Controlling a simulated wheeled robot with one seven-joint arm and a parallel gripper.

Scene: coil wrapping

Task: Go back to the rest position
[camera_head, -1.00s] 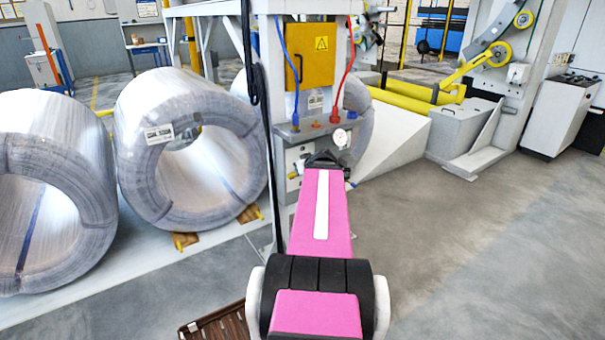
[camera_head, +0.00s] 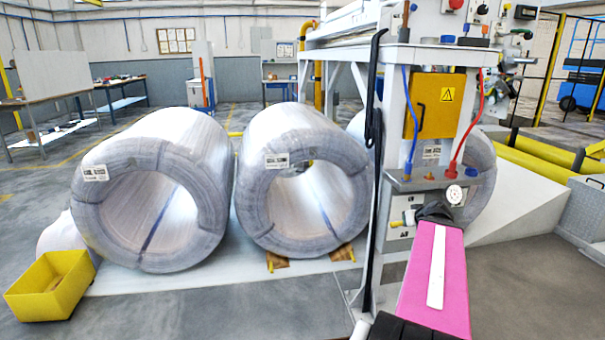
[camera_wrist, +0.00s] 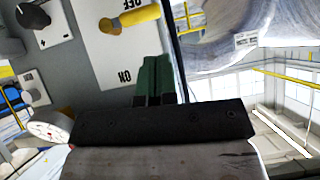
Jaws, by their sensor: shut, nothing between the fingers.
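My gripper (camera_head: 436,212) is at the far end of my pink arm, in front of the machine's grey control panel (camera_head: 402,214), in the head view. In the wrist view my gripper's dark green fingers (camera_wrist: 155,80) are together, with nothing between them. A white plate (camera_wrist: 107,48) marked OFF and ON lies beyond them, with a yellow lever (camera_wrist: 130,20) near the OFF end. The fingertips are close to the plate in the picture; I cannot tell the gap.
Two large wrapped coils (camera_head: 150,160) and (camera_head: 262,207) stand at the left. A yellow bin (camera_head: 48,290) is on the floor. A black hanging hose (camera_head: 374,130) runs beside the machine. A round gauge (camera_head: 454,194) is by my gripper. Grey floor (camera_head: 250,305) in front is open.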

